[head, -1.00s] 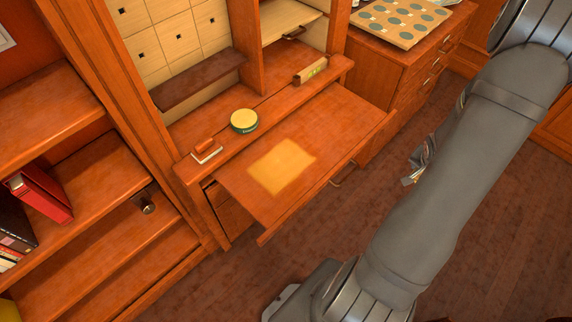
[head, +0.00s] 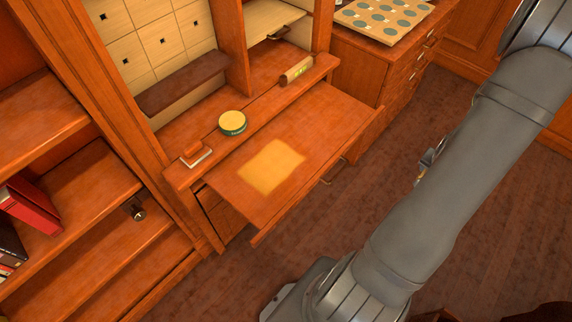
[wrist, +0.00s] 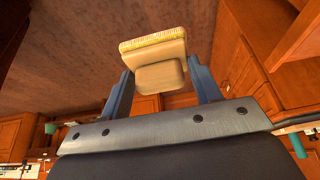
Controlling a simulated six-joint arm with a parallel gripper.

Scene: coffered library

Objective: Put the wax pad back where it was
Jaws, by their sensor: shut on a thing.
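In the wrist view, my gripper (wrist: 158,92) is shut on a pale block with a rounded grip and a yellow, rough-edged face, which looks like the wax pad (wrist: 155,45). The grip sits between the two blue-grey fingers. In the head view, only a small part near my gripper shows past my forearm, over the floor to the right of the desk; the pad is hidden there. The pulled-out writing board (head: 325,125) carries a paler yellowish patch (head: 270,167). A round tin (head: 233,122) with a yellow top and green side stands on the ledge behind it.
A small red-and-white item (head: 196,155) lies at the ledge's left end and a small block (head: 296,71) at its right. A board with round discs (head: 385,20) lies on the drawer cabinet at right. Shelves with a red book (head: 30,207) stand at left. The writing board is otherwise bare.

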